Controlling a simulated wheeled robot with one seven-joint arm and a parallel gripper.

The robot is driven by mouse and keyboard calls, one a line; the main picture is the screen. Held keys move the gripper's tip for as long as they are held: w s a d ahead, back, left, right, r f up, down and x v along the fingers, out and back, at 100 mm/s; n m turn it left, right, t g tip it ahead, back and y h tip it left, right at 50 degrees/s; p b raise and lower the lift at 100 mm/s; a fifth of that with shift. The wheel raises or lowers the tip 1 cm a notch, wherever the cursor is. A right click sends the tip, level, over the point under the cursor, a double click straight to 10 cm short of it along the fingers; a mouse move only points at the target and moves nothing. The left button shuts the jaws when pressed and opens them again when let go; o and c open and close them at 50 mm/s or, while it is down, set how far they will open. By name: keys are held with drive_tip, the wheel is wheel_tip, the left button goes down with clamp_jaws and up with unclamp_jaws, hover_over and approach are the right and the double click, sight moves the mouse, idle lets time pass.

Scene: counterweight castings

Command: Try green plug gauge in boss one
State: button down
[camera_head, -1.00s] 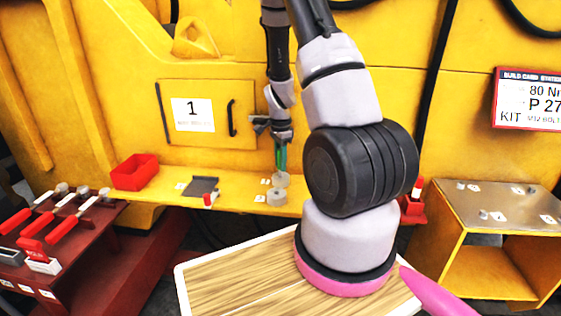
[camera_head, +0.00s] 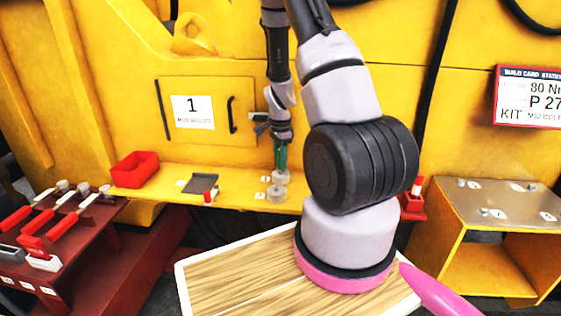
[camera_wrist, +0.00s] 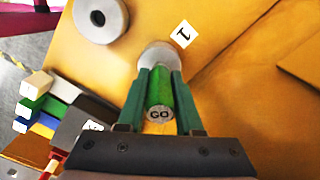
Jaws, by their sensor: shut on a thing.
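My gripper (camera_head: 281,157) is shut on the green plug gauge (camera_wrist: 159,96), which has a round end marked GO facing the wrist camera. The gauge is held over a round grey boss (camera_head: 281,177) on the yellow ledge. In the wrist view this boss (camera_wrist: 153,53) lies beside a tag reading 1, and the gauge's far end meets its outline. I cannot tell whether the gauge is inside its bore. A second grey boss (camera_head: 276,194) with a visible dark hole stands nearer the front edge; it also shows in the wrist view (camera_wrist: 101,14).
A red bin (camera_head: 135,170) and a dark grey plate (camera_head: 201,184) with a red-handled item lie left on the yellow ledge (camera_head: 240,198). A red rack (camera_head: 75,228) of red-handled tools is far left. A steel-topped stand (camera_head: 500,205) is right. A wooden board (camera_head: 225,275) is in front.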

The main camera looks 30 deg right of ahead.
drive_tip(key=shift+f, duration=0.7)
idle(0.5)
idle(0.6)
drive_tip(key=c, duration=0.5)
unclamp_jaws()
wheel_tip(320, 180, up, 23)
idle(0.6)
drive_tip(key=shift+f, duration=0.1)
